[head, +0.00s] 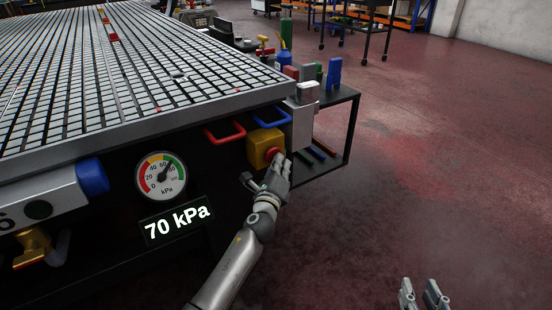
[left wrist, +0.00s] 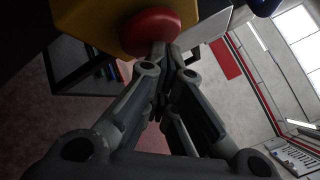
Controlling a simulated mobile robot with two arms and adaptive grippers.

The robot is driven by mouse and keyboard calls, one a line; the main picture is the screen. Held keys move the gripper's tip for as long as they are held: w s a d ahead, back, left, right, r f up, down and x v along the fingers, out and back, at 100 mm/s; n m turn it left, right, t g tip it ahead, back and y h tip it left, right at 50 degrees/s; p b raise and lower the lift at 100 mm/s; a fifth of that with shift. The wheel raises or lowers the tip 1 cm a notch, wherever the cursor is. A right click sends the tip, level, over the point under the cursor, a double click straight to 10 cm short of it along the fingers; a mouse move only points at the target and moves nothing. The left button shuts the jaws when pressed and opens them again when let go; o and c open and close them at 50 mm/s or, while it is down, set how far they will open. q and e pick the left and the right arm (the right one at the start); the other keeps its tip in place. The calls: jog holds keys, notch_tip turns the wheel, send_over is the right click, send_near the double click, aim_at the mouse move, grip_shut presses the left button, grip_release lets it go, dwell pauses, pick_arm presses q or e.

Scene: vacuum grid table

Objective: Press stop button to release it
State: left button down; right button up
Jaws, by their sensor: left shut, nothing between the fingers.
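The stop button is a red mushroom head (head: 271,154) on a yellow box (head: 259,145) on the table's front side, near its right corner. In the left wrist view the red button (left wrist: 158,28) is at the top centre, in front of the yellow box (left wrist: 97,22). My left gripper (head: 279,160) is shut and empty, its fingertips right at the button. In the left wrist view the shut fingertips (left wrist: 163,52) overlap the button's lower edge; I cannot tell if they touch it. My right gripper (head: 423,295) is at the bottom right, fingers apart, far from the button.
The grid table (head: 130,75) fills the left, with a gauge (head: 161,176) and a "70 kPa" display (head: 178,221) below. Red (head: 224,133) and blue (head: 271,118) handles sit close above the button. A side shelf (head: 339,98) stands behind. The floor at right is clear.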

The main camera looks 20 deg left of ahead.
pick_arm(q)
jog(key=shift+w+a+r, duration=0.15)
jog(key=shift+a+r, duration=0.2)
jog(key=shift+a, duration=0.4)
jog(key=shift+f, duration=0.1)
jog(key=s+d, duration=0.3)
jog(key=d, duration=0.2)
jog(key=shift+s+f, duration=0.35)
